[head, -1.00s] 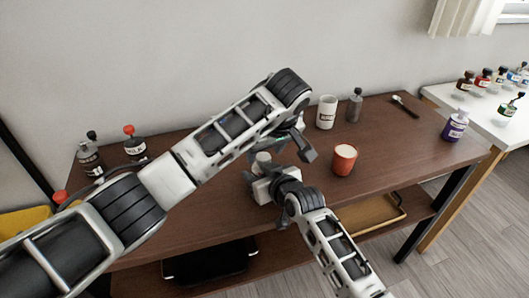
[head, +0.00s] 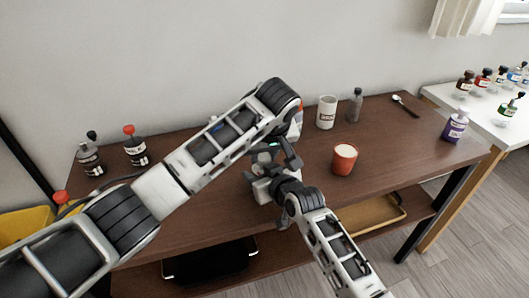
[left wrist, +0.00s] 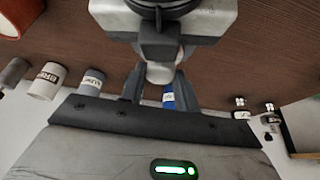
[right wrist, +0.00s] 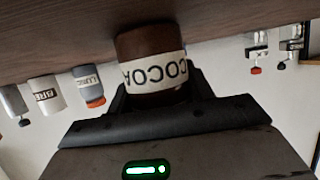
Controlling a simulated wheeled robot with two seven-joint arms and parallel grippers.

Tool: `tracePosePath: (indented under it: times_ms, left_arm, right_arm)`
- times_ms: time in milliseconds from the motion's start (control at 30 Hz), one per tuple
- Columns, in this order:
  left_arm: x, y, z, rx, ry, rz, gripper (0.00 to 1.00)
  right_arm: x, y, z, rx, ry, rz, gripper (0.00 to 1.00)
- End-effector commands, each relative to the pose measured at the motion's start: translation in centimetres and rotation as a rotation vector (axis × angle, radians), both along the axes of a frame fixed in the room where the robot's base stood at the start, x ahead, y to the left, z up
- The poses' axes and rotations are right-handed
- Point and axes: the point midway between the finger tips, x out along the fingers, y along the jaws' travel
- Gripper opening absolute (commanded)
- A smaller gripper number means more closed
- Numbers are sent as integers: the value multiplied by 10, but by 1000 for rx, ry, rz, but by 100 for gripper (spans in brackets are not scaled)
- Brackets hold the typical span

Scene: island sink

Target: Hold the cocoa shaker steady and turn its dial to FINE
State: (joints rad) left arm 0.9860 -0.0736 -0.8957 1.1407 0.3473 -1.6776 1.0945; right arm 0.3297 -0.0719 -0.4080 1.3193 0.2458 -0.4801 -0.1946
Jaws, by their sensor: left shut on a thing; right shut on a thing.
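The cocoa shaker (right wrist: 153,88), brown with a pale COCOA label, is between the fingers of my right gripper (right wrist: 158,95) in the right wrist view. The right gripper is shut on its body. My left gripper (left wrist: 158,85) is shut on the shaker's pale top (left wrist: 162,72), which looks like the dial, in the left wrist view. In the head view my left gripper (head: 275,152) meets my right gripper (head: 263,188) over the table, and the two hide most of the shaker. No dial marking can be read, so its setting cannot be told.
On the brown table (head: 390,150), an orange cup (head: 344,160) stands close right of the grippers. A spoon (head: 404,105) and purple bottle (head: 455,126) are at right.

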Motion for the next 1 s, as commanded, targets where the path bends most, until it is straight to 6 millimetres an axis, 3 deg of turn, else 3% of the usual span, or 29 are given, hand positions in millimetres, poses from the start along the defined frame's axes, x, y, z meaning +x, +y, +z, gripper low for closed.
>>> tracePosePath:
  times_ms: [200,533,567,633,1000]
  left_arm:
    - [0,1,0,-2,0,-185,9]
    - [0,1,0,0,-1,-207,9]
    - [0,1,1,0,-1,-207,37]
    - [0,1,1,0,-1,-207,54]
    - [-2,0,6,-1,-2,-206,54]
  right_arm:
    - [0,0,0,0,1,0,26]
    - [0,0,-1,0,1,0,26]
    - [0,0,0,0,1,0,26]
    - [0,0,-1,0,1,0,26]
    - [0,0,0,0,1,0,26]
